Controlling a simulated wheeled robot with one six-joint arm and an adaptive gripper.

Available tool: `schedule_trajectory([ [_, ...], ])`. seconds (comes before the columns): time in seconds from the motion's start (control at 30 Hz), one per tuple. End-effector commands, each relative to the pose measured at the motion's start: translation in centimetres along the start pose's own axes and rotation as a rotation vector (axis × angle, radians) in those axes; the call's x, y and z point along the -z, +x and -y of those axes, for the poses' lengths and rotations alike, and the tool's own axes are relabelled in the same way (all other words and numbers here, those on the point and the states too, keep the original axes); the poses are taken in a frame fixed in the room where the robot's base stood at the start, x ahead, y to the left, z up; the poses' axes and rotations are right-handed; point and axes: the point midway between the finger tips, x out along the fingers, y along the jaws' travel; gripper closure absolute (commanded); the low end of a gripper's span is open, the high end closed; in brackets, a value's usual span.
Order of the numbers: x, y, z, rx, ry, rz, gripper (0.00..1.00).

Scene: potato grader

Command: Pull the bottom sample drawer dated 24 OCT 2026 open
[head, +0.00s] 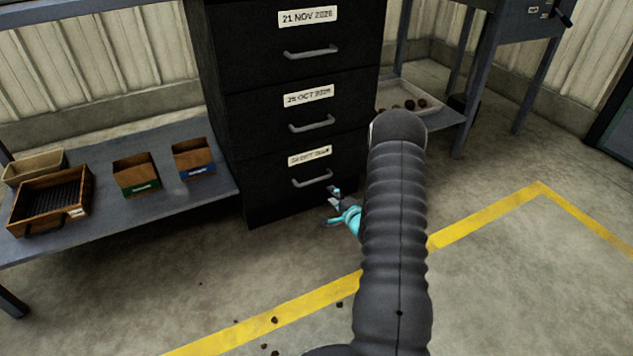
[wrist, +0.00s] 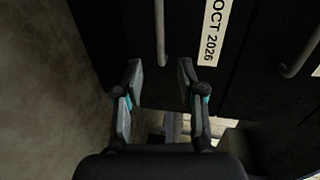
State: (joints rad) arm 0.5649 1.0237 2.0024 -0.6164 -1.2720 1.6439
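The bottom drawer (head: 275,195) of a black cabinet is closed, flush with the drawers above. Its label (head: 310,156) is too blurred to read fully in the head view; the wrist view shows "OCT 2026" on a label (wrist: 211,32). Its grey bar handle (head: 312,181) also shows in the wrist view (wrist: 161,35), running upright in the picture. My gripper (head: 336,205) is just right of and below the handle in the head view. In the wrist view my gripper (wrist: 160,80) is open and empty, its fingers on either side of the handle's line, the handle beyond the tips.
The drawers above have handles (head: 312,124) and (head: 311,52); one also shows in the wrist view (wrist: 302,52). A grey bench (head: 110,225) with boxes stands left. A shelf (head: 440,117) stands right. The floor in front is open, with yellow lines and small clods.

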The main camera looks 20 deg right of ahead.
Motion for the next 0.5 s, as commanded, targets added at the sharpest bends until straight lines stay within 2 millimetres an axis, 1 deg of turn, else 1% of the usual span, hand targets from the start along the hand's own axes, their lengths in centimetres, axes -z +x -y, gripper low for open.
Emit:
schedule_trajectory([
  [0.17, -0.1, 2.8, -0.1, 0.001, -0.003, 0.003, 0.61],
  [0.5, -0.1, 9.1, -0.1, 0.000, -0.004, 0.001, 0.61],
])
